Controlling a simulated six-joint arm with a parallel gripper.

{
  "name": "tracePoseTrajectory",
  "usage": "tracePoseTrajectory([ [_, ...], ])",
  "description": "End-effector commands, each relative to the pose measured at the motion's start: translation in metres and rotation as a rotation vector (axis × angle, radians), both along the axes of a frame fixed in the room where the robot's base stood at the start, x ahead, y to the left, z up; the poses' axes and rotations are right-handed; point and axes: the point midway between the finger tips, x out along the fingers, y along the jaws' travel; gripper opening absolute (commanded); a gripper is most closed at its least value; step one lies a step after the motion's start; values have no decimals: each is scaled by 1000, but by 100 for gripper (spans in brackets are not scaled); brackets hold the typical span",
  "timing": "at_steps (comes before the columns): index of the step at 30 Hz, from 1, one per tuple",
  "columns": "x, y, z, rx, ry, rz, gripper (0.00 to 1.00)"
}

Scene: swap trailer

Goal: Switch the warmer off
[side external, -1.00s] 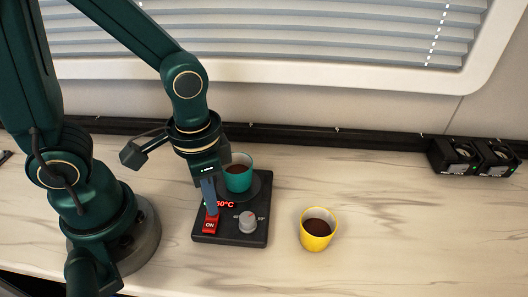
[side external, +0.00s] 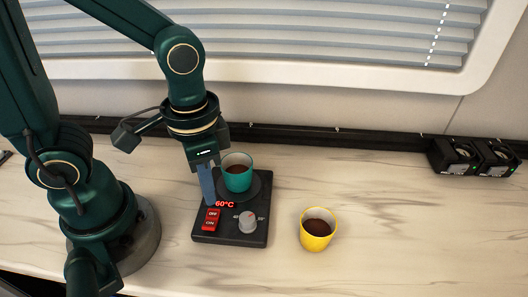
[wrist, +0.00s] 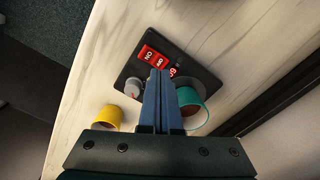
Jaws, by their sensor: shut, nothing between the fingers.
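The warmer (side external: 208,239) is a dark flat box on the counter with a lit red display (side external: 224,204) reading 60°C. Its red rocker switch (side external: 211,220) has two labelled halves, both uncovered; one reads ON, and I cannot tell for certain which half is pressed. The switch also shows in the wrist view (wrist: 151,57). A grey knob (side external: 247,222) sits right of it. My gripper (side external: 209,203) is shut and empty, its blue fingers pointing down by the back of the switch, apparently just above the panel. A teal mug (side external: 238,179) of dark drink stands on the warmer's round plate.
A yellow mug (side external: 316,243) of dark drink stands on the counter right of the warmer. Black socket boxes (side external: 472,157) sit at the far right back. A dark rail runs along the wall under the window blinds.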

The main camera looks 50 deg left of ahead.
Motion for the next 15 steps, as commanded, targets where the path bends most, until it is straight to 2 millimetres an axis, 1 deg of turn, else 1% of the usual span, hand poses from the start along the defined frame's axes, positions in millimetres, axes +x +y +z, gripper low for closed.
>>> tracePoseTrajectory([
  [9, 1, 0, 25, -1, -4, 0, 0],
  [15, 0, 0, 35, -1, -2, 0, 0],
])
